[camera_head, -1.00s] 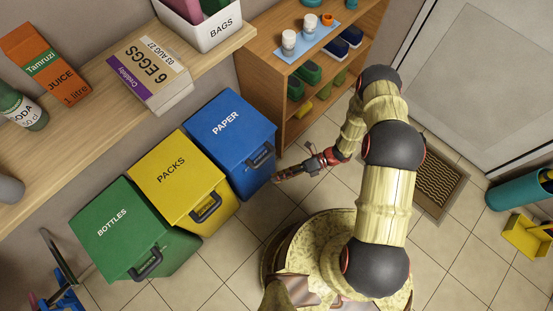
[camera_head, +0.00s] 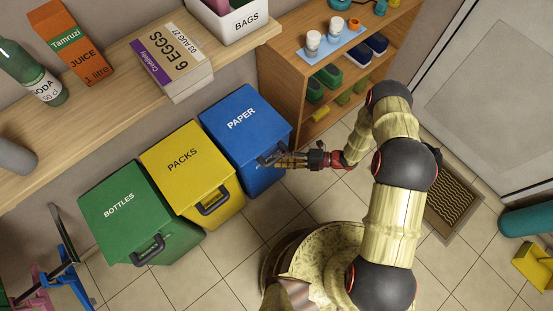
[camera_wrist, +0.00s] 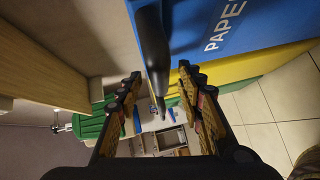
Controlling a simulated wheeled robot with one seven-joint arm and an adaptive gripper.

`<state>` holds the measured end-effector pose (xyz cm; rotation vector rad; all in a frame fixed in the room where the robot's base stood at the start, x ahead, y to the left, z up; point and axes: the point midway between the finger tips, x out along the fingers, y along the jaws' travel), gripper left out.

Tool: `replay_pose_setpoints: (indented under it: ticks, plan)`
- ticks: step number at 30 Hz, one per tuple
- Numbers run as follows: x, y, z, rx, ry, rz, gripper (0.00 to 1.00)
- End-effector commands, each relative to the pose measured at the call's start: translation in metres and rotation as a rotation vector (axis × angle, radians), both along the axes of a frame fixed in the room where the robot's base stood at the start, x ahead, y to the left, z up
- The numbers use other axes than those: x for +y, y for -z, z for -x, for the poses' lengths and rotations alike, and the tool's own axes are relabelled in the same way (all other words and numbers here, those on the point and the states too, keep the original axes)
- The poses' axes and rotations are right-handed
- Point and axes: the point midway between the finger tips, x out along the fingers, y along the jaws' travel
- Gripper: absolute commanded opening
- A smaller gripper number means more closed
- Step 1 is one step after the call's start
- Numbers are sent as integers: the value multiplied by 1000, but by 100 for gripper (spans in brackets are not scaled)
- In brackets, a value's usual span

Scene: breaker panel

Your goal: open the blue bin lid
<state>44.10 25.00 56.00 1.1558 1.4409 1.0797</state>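The blue bin marked PAPER (camera_head: 240,125) stands at the right end of a row of bins, its lid down. A dark handle (camera_head: 271,153) sits on the lid's front edge. My gripper (camera_head: 284,160) is at this handle in the head view, pointing left towards the bin. In the wrist view the blue lid (camera_wrist: 225,25) fills the upper right. The dark handle (camera_wrist: 152,45) runs down between my two fingers (camera_wrist: 160,92), which are apart, with gaps on both sides. I cannot tell whether either finger touches it.
The yellow PACKS bin (camera_head: 185,160) and green BOTTLES bin (camera_head: 128,210) stand to the left, both lids down. A wooden shelf unit (camera_head: 285,70) stands just right of the blue bin. A counter (camera_head: 120,95) runs behind the bins. Tiled floor (camera_head: 235,265) is clear in front.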

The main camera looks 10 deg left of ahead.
Motion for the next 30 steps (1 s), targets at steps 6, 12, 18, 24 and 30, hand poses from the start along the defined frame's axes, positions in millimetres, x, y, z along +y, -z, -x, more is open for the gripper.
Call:
replay_pose_setpoints:
  ticks: [6, 12, 18, 24, 30]
  plan:
    - [18, 3, 1, -2, 0, 0, 38]
    - [20, 3, 1, -2, 0, 0, 38]
    - [19, 3, 1, -2, 0, 0, 31]
    - [19, 3, 1, -2, 1, 0, 20]
    - [19, 3, 1, -2, 1, 0, 8]
